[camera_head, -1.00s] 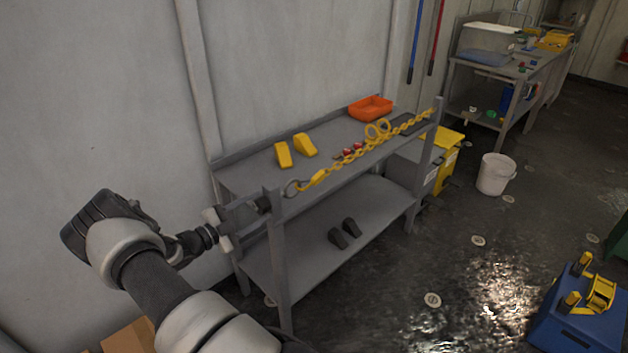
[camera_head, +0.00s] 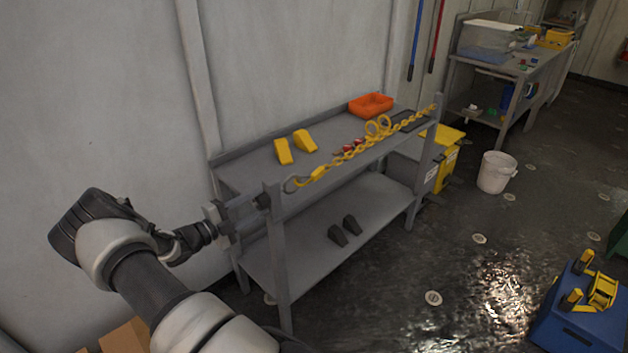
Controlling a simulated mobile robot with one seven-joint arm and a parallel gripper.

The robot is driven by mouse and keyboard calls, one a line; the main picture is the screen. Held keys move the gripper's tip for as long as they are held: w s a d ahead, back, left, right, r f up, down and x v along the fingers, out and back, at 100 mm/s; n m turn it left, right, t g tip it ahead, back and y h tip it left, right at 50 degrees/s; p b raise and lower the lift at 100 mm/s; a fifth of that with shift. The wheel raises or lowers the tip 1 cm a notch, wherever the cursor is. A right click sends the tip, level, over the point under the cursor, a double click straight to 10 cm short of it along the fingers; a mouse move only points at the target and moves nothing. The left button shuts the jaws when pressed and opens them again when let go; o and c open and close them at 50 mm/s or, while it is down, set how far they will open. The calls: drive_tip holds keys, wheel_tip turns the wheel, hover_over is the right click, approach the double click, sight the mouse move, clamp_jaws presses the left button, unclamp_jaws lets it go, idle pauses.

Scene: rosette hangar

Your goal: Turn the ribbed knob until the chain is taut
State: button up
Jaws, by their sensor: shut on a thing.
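The dark knob (camera_head: 262,202) sits at the near left end of the grey bench, partly hidden by my gripper; its ribs are too small to make out. My gripper (camera_head: 246,210) reaches it from the left and is shut on it. The yellow chain (camera_head: 375,140) runs from a metal hook or ring (camera_head: 293,183) near the knob, along the bench's front edge, to a post at the far right corner. It looks nearly straight, with little visible sag. I cannot tell whether it is fully taut.
On the bench top (camera_head: 245,178) lie yellow wedges (camera_head: 305,143), an orange tray (camera_head: 371,105) and yellow rings (camera_head: 378,126). Dark wedges (camera_head: 345,231) lie on the lower shelf. A white bucket (camera_head: 496,172) and a blue box (camera_head: 582,320) stand right, with open floor between.

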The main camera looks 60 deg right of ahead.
drive_tip(key=m+b, duration=0.1)
drive_tip(key=m, duration=0.3)
drive_tip(key=shift+f, duration=0.2)
drive_tip(key=m+b, duration=0.2)
drive_tip(key=m, duration=0.1)
drive_tip(key=shift+m, duration=0.4)
drive_tip(key=m, duration=0.3)
drive_tip(key=shift+r+b, duration=0.2)
drive_tip(key=shift+b, duration=0.2)
drive_tip(key=m+b, duration=0.1)
drive_tip(key=m, duration=0.1)
drive_tip(key=shift+f+m, duration=0.15)
drive_tip(key=shift+m, duration=0.15)
drive_tip(key=shift+r+m, duration=0.2)
drive_tip(key=shift+m, duration=0.4)
drive_tip(key=o, duration=1.2)
drive_tip(key=shift+c, duration=0.2)
